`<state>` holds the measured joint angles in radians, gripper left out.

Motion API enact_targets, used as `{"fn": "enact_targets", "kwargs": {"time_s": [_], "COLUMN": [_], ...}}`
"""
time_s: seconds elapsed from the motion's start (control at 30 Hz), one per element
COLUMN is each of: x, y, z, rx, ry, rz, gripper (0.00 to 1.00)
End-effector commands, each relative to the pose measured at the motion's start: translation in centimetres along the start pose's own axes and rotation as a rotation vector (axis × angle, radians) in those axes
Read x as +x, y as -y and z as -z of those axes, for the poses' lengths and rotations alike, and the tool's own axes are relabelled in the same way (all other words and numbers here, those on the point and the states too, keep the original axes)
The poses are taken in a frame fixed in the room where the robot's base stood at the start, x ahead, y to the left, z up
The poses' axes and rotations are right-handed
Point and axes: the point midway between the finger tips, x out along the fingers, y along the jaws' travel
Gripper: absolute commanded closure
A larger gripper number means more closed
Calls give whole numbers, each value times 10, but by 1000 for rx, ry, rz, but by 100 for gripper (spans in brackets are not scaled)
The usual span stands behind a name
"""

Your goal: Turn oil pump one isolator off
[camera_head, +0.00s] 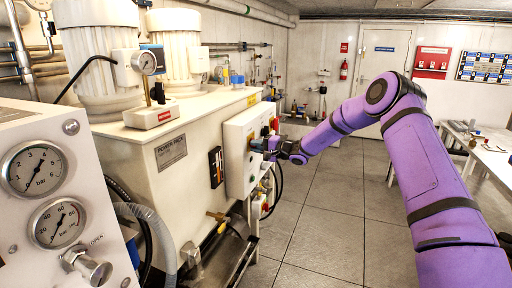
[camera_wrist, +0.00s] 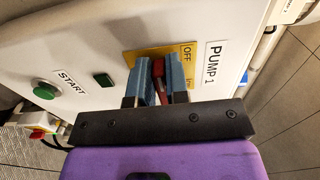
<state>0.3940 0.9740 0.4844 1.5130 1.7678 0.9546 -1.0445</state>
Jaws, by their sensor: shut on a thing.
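The pump 1 isolator is a red handle (camera_wrist: 158,70) on a yellow plate (camera_wrist: 137,56) marked OFF, beside a "PUMP 1" label (camera_wrist: 214,66) in the wrist view. My gripper (camera_wrist: 160,75) is shut on the red handle, with a blue finger on each side of it. The handle's lower part is hidden between the fingers, and its exact setting is hard to read. In the head view my gripper (camera_head: 262,146) is at the front of the white control box (camera_head: 237,160), and the handle is hidden there.
A green start button (camera_wrist: 46,90), a small green indicator (camera_wrist: 103,80) and a red button (camera_wrist: 38,134) are near the gripper. The power pack cabinet (camera_head: 165,185) stands behind the box. The grey floor (camera_head: 335,215) to the right is clear. A white table (camera_head: 490,155) stands at far right.

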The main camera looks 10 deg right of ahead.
Motion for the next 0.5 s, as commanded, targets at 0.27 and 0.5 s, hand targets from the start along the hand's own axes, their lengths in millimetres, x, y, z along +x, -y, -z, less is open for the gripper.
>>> {"fn": "enact_targets", "kwargs": {"time_s": [0.27,0.5], "x": [-1,0], "y": [-2,-1], "z": [0,0], "rx": [1,1], "ry": [1,1], "rz": [-3,-2], "gripper": [64,60]}}
